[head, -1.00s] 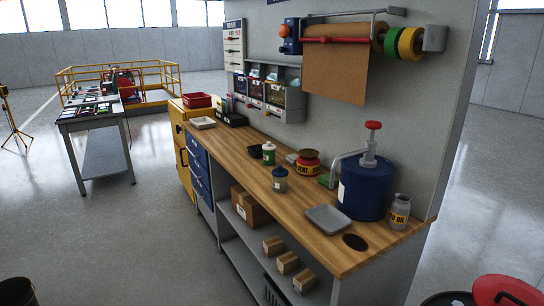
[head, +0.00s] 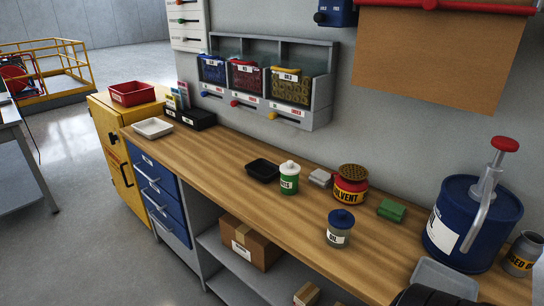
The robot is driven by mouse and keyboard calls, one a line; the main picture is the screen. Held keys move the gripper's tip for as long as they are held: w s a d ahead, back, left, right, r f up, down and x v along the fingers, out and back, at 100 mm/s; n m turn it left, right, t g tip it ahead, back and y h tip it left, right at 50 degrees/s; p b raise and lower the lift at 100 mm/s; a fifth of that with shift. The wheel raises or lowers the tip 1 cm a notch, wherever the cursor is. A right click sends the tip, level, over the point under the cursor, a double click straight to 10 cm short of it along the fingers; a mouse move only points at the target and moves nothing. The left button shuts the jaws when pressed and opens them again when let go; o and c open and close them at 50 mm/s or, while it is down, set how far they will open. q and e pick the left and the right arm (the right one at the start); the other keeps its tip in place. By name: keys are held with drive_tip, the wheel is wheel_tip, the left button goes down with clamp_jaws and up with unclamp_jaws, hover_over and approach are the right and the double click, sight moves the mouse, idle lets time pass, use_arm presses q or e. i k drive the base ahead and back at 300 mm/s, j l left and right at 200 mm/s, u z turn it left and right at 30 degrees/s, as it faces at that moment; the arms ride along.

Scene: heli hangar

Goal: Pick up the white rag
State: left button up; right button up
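A small pale grey-white folded bundle (head: 320,177), which looks like the white rag, lies on the wooden workbench (head: 240,158) towards the wall. It sits between a green-and-white bottle (head: 289,180) and the red and yellow solvent can (head: 350,186), with a little of it hidden. Neither gripper can be made out. A dark rounded shape cuts in at the bottom edge on the right, in front of a grey tray (head: 445,276); I cannot tell what it is.
A black tray (head: 263,169), a blue-lidded jar (head: 340,228), a green block (head: 391,210) and a large blue pump can (head: 470,222) stand around it. Parts bins (head: 268,85) hang on the wall behind. The bench further left is clear up to a white tray (head: 152,128).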

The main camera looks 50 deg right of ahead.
sight(322, 178)
drive_tip(key=i+j+z, duration=0.1)
drive_tip(key=i+z, duration=0.25)
drive_tip(key=i, duration=0.15)
drive_tip(key=i+j+z, duration=0.2)
drive_tip(key=i+z, duration=0.15)
drive_tip(key=i, duration=0.15)
drive_tip(key=i+j+z, duration=0.35)
drive_tip(key=i, duration=0.1)
